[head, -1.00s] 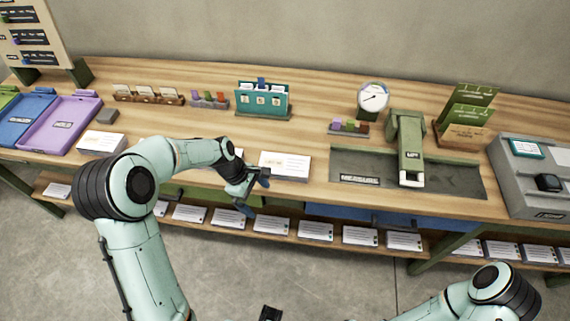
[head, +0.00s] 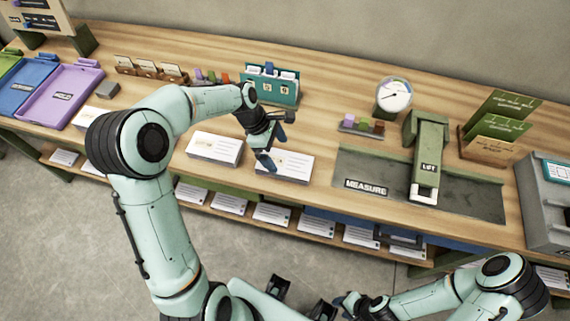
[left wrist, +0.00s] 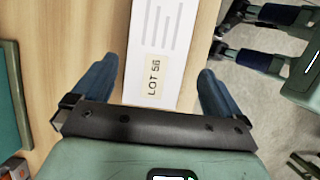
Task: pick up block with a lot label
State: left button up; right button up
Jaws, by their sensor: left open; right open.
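A white block (head: 287,167) lies flat near the table's front edge in the head view. In the left wrist view this block (left wrist: 156,35) has a beige label (left wrist: 154,78) reading LOT 56 at its near end. My left gripper (head: 276,142) is open and empty at the block's left end; one finger hides part of it. In the left wrist view its fingers (left wrist: 152,88) stand apart on either side of the labelled end, not closed on it. My right gripper (head: 346,303) is open at the bottom of the head view, away from the table.
A similar white block (head: 215,148) lies just left. A teal card holder (head: 284,91) stands behind the gripper. The dark measuring tray (head: 370,185) with its green lift (head: 428,165) is to the right. A shelf below holds several cards.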

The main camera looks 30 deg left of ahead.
aim_at(285, 162)
pick_arm(q)
jog(key=shift+x, duration=0.85)
jog(key=x, duration=0.5)
jog(key=shift+w+f, duration=0.1)
jog(key=shift+w, duration=0.1)
jog(key=c, duration=0.9)
